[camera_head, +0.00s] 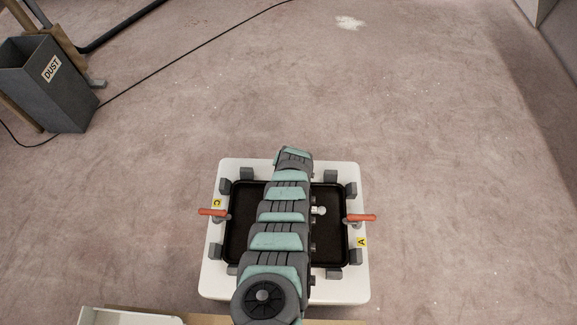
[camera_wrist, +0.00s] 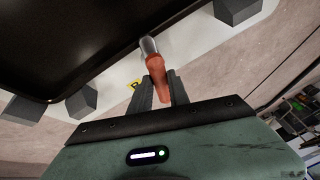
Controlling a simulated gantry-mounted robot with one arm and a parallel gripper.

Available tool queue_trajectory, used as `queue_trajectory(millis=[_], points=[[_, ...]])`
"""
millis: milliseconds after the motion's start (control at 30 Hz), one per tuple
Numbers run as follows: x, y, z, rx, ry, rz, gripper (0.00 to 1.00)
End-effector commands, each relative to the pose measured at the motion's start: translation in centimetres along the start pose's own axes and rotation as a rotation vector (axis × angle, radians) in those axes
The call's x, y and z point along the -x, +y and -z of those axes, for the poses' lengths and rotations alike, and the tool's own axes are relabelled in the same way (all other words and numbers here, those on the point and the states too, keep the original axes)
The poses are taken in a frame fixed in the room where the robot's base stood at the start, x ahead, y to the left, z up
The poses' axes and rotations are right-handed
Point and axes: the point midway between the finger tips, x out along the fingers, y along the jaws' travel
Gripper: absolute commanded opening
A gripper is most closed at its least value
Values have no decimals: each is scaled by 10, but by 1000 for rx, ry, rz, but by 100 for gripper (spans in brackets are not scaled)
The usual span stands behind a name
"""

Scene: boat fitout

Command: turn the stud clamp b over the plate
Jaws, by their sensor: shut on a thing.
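The orange handle of stud clamp b (camera_wrist: 158,80) sits between the two dark fingers of my gripper (camera_wrist: 160,92) in the wrist view. Its grey stud end (camera_wrist: 148,46) is by the rim of the black plate (camera_wrist: 75,45), and the handle reaches from there back toward my gripper. A yellow label (camera_wrist: 134,83) is partly hidden beside a finger. In the head view my arm covers clamp b and the middle of the black plate (camera_head: 243,220), which lies in a white frame (camera_head: 225,285). My fingertips are hidden there.
Clamp c's orange handle (camera_head: 212,212) is on the frame's left and clamp a's (camera_head: 360,218) on its right, both pointing outward. Several grey blocks (camera_head: 330,175) ring the plate. A small pale knob (camera_head: 320,211) shows beside my arm. A dust bin (camera_head: 50,85) stands at upper left.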

Motion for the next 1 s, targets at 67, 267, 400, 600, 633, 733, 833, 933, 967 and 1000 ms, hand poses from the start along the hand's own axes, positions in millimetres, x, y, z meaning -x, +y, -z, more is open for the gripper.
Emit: queue_trajectory(millis=[67, 267, 400, 600, 633, 733, 833, 933, 967, 1000], points=[[0, 0, 0, 0, 0, 0, 8], [0, 0, 0, 0, 0, 0, 0], [0, 0, 0, 0, 0, 0, 0], [0, 3, 1, 27, -7, 11, 0], [-1, 3, 1, 37, -10, 16, 0], [-1, 4, 0, 73, -19, 30, 0], [-1, 4, 0, 103, -26, 42, 0], [0, 4, 0, 120, -29, 48, 0], [0, 4, 0, 122, -29, 49, 0], [0, 3, 0, 124, -29, 50, 0]])
